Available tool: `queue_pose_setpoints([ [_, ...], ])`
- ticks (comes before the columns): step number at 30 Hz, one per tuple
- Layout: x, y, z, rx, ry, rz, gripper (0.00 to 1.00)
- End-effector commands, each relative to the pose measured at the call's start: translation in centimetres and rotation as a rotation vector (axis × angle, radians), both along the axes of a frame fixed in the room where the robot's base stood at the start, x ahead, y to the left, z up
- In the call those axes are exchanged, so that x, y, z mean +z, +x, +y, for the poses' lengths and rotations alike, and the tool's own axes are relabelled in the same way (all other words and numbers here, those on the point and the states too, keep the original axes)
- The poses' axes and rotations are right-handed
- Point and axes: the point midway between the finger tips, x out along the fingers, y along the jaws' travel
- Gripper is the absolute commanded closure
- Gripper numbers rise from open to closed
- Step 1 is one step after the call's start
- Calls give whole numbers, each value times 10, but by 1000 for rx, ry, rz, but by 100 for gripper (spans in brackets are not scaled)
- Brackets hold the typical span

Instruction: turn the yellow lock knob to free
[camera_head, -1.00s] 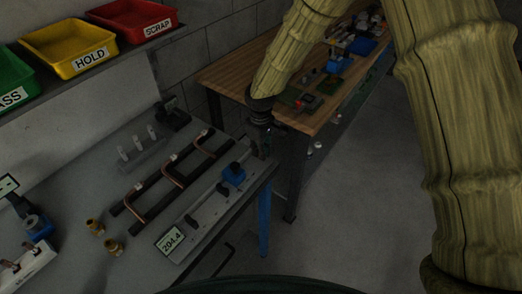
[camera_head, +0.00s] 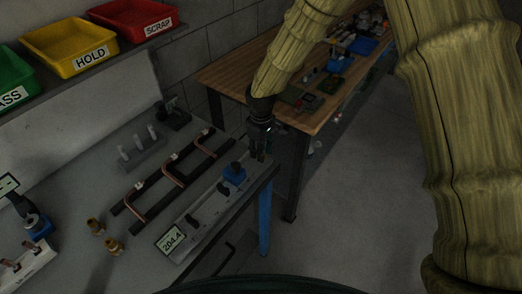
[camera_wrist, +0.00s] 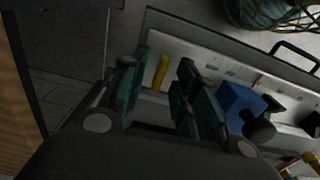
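The yellow lock knob (camera_wrist: 161,72) is a small elongated bar on the pale fixture strip (camera_wrist: 210,65) in the wrist view. It shows in the gap between my gripper's two green-padded fingers (camera_wrist: 163,66), apart from both pads as far as I can see. My gripper is open and empty. In the head view my gripper (camera_head: 259,156) points down over the far right end of the fixture, beyond the blue block (camera_head: 234,174). The knob is hidden there. The blue block with its dark knob also shows to the right of the fingers in the wrist view (camera_wrist: 239,103).
A display reading 20A.4 (camera_head: 171,239) stands at the fixture's near end. Bent copper tubes (camera_head: 173,178) lie on black rails to the left, with brass fittings (camera_head: 113,246) nearby. The wooden bench (camera_head: 322,110) stands behind my gripper. Open floor lies to the right.

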Motion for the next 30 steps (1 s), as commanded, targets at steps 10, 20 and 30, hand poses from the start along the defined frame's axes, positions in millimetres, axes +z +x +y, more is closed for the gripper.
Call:
queue_pose_setpoints([
  [10,51,1,0,-1,1,-3,70],
  [20,102,1,1,0,1,-1,70],
  [30,117,0,1,1,1,1,70],
])
